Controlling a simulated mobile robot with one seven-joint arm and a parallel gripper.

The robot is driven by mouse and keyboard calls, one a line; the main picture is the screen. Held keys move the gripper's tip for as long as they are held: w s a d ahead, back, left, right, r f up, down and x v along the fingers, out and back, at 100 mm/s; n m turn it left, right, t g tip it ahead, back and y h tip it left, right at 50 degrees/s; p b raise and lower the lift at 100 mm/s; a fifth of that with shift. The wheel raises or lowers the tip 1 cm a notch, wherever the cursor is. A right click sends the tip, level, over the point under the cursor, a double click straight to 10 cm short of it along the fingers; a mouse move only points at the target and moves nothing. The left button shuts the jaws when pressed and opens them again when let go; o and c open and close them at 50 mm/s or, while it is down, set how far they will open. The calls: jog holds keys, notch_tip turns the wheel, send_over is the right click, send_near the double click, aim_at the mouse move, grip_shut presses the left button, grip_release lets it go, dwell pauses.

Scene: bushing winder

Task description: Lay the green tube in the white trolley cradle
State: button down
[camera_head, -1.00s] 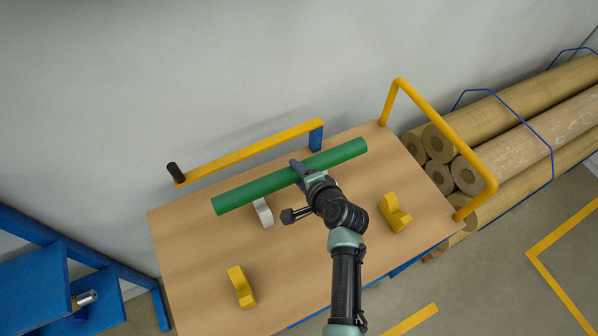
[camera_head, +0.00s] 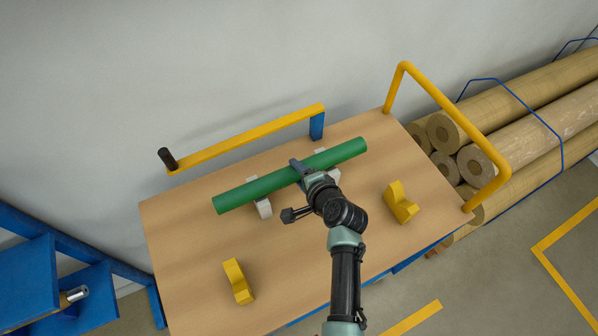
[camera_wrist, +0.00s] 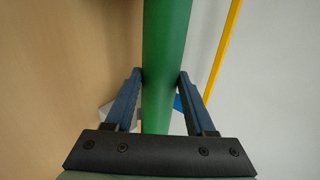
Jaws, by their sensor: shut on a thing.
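The green tube (camera_head: 245,193) lies slantwise over the wooden trolley top in the head view and runs up the wrist view (camera_wrist: 166,40). My gripper (camera_head: 298,168) is shut on the tube near its middle, with one finger on each side in the wrist view (camera_wrist: 160,75). The white cradle shows as two blocks, one left of my gripper (camera_head: 264,208) and one right of it (camera_head: 334,175). The tube passes over both blocks and partly hides them. I cannot tell whether it touches them or hangs just above.
Two yellow cradle blocks stand on the near trolley top (camera_head: 173,232), one left (camera_head: 238,281) and one right (camera_head: 401,203). A yellow bar (camera_head: 245,139) runs behind the tube. A yellow handle (camera_head: 451,120) rises at the right, before large wooden rolls (camera_head: 530,95). A blue frame (camera_head: 30,275) stands left.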

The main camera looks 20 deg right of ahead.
jog(key=shift+f+b, duration=0.3)
jog(key=shift+b, duration=0.05)
dwell(0.4)
jog(key=shift+c, duration=0.8)
grip_release()
jog(key=shift+s+f, duration=0.1)
jog(key=shift+f, duration=0.05)
jog(key=v, duration=1.3)
